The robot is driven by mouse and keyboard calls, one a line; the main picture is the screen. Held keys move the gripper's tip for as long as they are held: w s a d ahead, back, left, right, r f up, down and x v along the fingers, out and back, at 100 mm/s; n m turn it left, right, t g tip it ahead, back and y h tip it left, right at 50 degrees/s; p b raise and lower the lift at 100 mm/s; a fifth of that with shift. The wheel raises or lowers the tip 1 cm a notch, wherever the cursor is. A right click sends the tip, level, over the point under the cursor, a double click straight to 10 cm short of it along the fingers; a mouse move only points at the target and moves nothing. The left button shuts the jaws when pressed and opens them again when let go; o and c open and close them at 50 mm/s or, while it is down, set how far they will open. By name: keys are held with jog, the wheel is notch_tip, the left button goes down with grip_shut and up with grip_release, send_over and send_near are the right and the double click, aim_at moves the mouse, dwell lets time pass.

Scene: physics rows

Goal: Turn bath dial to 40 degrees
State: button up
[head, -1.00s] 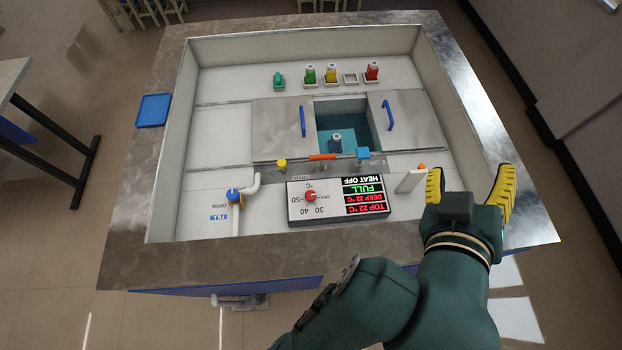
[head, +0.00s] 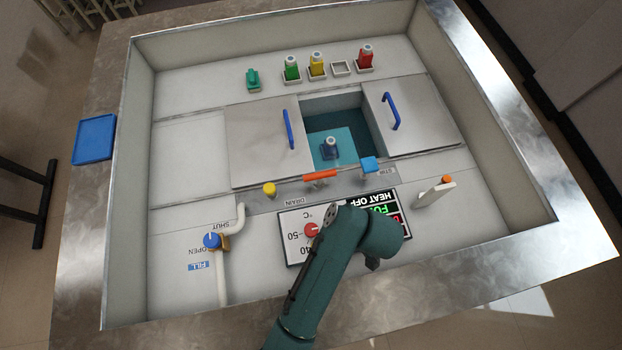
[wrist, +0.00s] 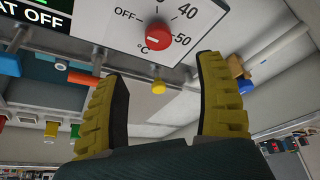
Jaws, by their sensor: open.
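The bath dial is a red knob (head: 311,230) on a white control panel (head: 293,218) at the front of the basin. It also shows in the wrist view (wrist: 157,30), with OFF, 40 and 50 printed around it. I cannot tell clearly which mark it points to. My gripper (wrist: 163,70) is open and empty in the wrist view, its two yellow fingers apart. The knob appears beyond the fingertips, between them in the picture and not touched. In the head view my arm hides the gripper and part of the panel's display.
A blue fill valve (head: 212,241) on a pipe stands left of the panel. A yellow knob (head: 269,189), an orange handle (head: 320,175) and a blue knob (head: 370,164) line the strip behind it. A white lever (head: 435,193) with an orange tip stands right.

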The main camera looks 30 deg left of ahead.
aim_at(312, 230)
jog(key=b+x, duration=0.1)
jog(key=x, duration=1.1)
jog(key=shift+w+a+f, duration=0.1)
jog(key=shift+w+f, duration=0.05)
jog(key=shift+f, duration=0.05)
jog(key=c, duration=1.2)
